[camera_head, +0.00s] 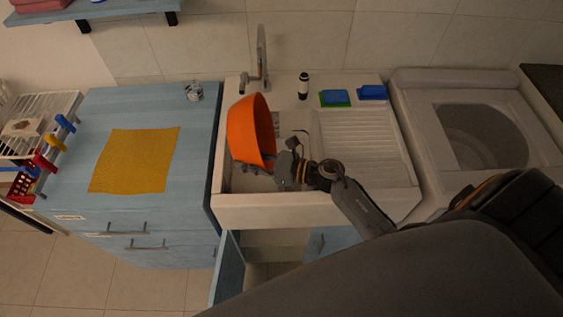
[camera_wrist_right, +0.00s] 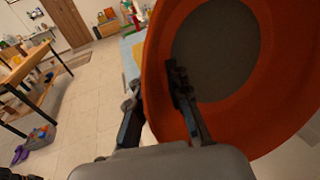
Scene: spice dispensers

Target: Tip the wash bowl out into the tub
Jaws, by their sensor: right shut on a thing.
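The orange wash bowl (camera_head: 246,132) is tipped steeply onto its side above the left part of the white sink tub (camera_head: 240,207). My right gripper (camera_head: 268,166) is shut on the bowl's lower rim. In the right wrist view the bowl (camera_wrist_right: 157,62) fills the right side, with the right gripper's fingers (camera_wrist_right: 155,95) on either side of its rim. A grey round patch shows inside the bowl; I cannot tell whether it is contents or the bowl's floor. No falling stream is visible. The bowl and my arm hide part of the basin. My left gripper is out of view.
A tap (camera_head: 262,58) stands close behind the bowl. A dark bottle (camera_head: 303,86), a green-and-blue sponge (camera_head: 335,98) and a blue sponge (camera_head: 372,92) sit on the back ledge. A ridged drainboard (camera_head: 360,140) is to the right, then a washing machine (camera_head: 430,120). A yellow cloth (camera_head: 135,160) lies left.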

